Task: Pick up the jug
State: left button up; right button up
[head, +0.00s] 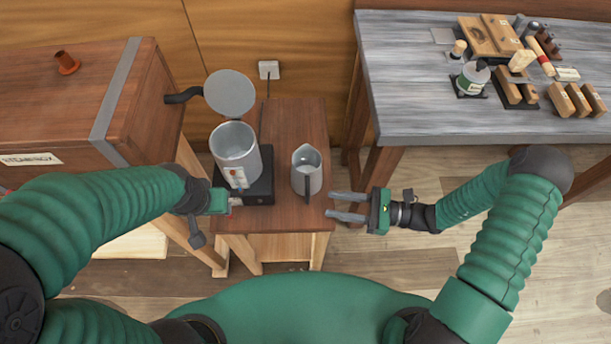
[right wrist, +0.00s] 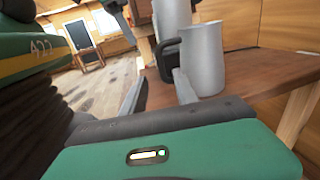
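The grey metal jug (head: 314,180) stands upright on the small wooden table, its dark handle facing me. It also shows in the right wrist view (right wrist: 204,62), with the handle on its left side. My right gripper (head: 330,204) is open and empty, its fingers pointing left, just right of the jug and near its handle. In the right wrist view its two fingers (right wrist: 160,85) are apart, with the handle just beyond them. My left gripper (head: 236,201) is beside the black base of the boiler; its fingers are too small to read.
A metal boiler (head: 236,154) with its round lid (head: 230,93) raised stands left of the jug on the small table (head: 285,215). A wooden steam box (head: 140,112) is at left. A grey workbench (head: 410,75) with tools is at right. Floor right of the table is clear.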

aim_at(307, 196)
jog(key=a, duration=0.2)
jog(key=shift+w+a, duration=0.2)
jog(key=shift+a, duration=0.15)
jog(key=a, duration=0.1)
jog(key=w+a, duration=0.1)
jog(key=a, duration=0.1)
jog(key=a+r, duration=0.1)
jog(key=a, duration=0.1)
jog(key=shift+w+a, duration=0.2)
jog(key=shift+w, duration=0.05)
jog(key=shift+d, duration=0.3)
grip_shut()
jog(key=shift+a+r, duration=0.1)
jog(key=shift+a, duration=0.05)
